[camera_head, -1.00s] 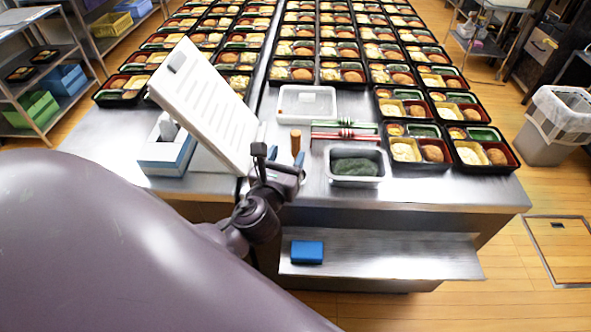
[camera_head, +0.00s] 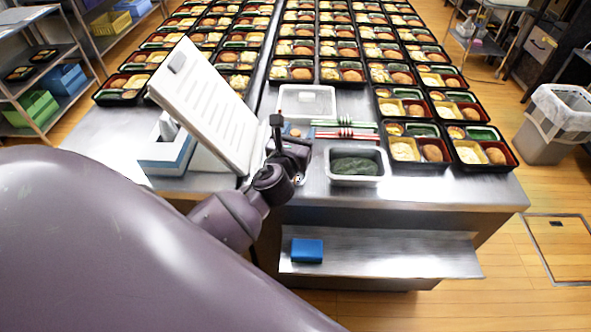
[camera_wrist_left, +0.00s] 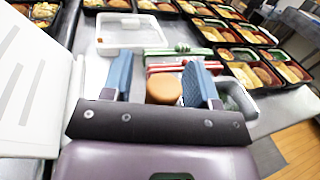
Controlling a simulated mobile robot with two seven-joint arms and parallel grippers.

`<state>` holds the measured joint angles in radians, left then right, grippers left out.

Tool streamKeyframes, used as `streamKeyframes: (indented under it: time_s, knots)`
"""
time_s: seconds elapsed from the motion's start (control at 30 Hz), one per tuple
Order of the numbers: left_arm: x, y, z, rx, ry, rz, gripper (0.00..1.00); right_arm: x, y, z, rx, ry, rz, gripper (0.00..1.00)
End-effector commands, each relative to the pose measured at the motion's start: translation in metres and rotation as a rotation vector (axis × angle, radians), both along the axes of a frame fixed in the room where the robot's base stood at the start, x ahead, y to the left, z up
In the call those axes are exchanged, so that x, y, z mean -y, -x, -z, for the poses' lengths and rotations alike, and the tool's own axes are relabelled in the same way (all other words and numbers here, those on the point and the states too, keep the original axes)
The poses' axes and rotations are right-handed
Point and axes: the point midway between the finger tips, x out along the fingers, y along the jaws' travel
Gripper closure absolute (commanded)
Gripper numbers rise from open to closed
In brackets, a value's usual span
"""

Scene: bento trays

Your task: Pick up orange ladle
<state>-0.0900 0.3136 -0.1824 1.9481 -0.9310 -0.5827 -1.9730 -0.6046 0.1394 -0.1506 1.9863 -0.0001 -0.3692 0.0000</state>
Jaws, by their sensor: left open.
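The orange ladle shows in the left wrist view as a rounded orange-brown piece (camera_wrist_left: 163,91) standing up from the steel table; I cannot see the rest of it. In the head view it is mostly hidden behind my left gripper (camera_head: 291,138). In the left wrist view my left gripper (camera_wrist_left: 160,78) is open, with one blue finger on each side of the orange piece. The piece appears between the fingers with gaps on both sides; I cannot tell whether they are at its depth. My right gripper is not in view.
A tilted white panel (camera_head: 205,105) stands close left of my left gripper. Right of it are a metal tray of green food (camera_head: 357,181) and red and green striped sticks (camera_head: 345,135). Bento trays (camera_head: 478,185) fill the far table.

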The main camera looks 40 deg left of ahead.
Motion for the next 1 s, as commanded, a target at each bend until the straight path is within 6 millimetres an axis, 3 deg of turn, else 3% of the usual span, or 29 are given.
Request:
streamKeyframes:
  time_s: [0.07,0.4,0.77,1.0]
  knots:
    - [0.0,0.0,0.0,0.0,0.0,0.0,0.48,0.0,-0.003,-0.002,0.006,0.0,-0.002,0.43]
    - [0.0,0.001,0.0,0.0,0.0,0.0,1.0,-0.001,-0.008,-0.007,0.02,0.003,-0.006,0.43]
    - [0.0,0.0,-0.002,0.001,0.0,0.0,1.0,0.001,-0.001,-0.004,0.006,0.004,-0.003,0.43]
    - [0.0,0.0,-0.03,0.005,-0.002,0.0,1.0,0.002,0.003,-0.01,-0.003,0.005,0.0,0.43]
